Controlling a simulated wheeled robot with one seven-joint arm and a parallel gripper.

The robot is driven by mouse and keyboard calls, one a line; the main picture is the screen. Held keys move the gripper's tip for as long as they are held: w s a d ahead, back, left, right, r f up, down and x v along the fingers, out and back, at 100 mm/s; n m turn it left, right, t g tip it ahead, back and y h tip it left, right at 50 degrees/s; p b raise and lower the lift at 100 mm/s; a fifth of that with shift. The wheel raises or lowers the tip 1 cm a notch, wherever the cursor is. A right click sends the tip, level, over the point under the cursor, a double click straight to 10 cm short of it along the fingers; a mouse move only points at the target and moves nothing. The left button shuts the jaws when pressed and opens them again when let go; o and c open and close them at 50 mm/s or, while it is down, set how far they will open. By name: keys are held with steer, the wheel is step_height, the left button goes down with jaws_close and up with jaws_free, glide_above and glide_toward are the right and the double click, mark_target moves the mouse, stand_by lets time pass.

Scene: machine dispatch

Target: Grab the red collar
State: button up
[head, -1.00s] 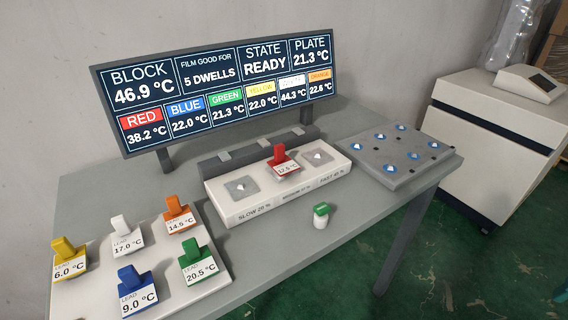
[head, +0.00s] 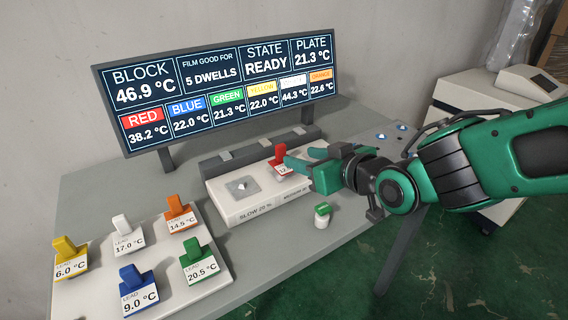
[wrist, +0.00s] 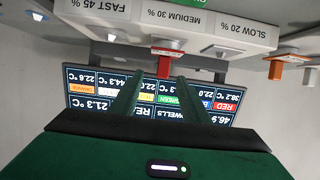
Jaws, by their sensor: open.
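The red collar (head: 280,153) stands upright in the middle slot of the white block (head: 222,206), with a white label on its front that is partly covered. In the wrist view, which is upside down, the red collar (wrist: 167,50) is just ahead of the fingers, roughly between their lines. My gripper (head: 302,157) is open and reaches in from the right, its fingertips close to the collar. In the wrist view my gripper (wrist: 159,79) shows a gap between its green fingers. I cannot tell whether a finger touches the collar.
A white plate (head: 100,300) at the left holds yellow, white, orange, blue and green collars. A small green-topped white piece (head: 322,216) stands in front of the block. A display screen (head: 215,90) rises behind. My arm hides much of the right-hand plate.

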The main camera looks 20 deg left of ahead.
mark_target(283, 153)
steer(key=x, duration=0.4)
steer(key=shift+w+a+f, duration=0.15)
steer(key=shift+w+f, duration=0.05)
steer(key=shift+s+a+x, duration=0.1)
steer(key=shift+s+x, duration=0.05)
steer(key=shift+x, duration=1.2)
steer(key=shift+s+a+x, duration=0.1)
steer(key=shift+a+x, duration=0.05)
steer(key=shift+x, duration=1.2)
steer(key=shift+d, duration=0.1)
jaws_close()
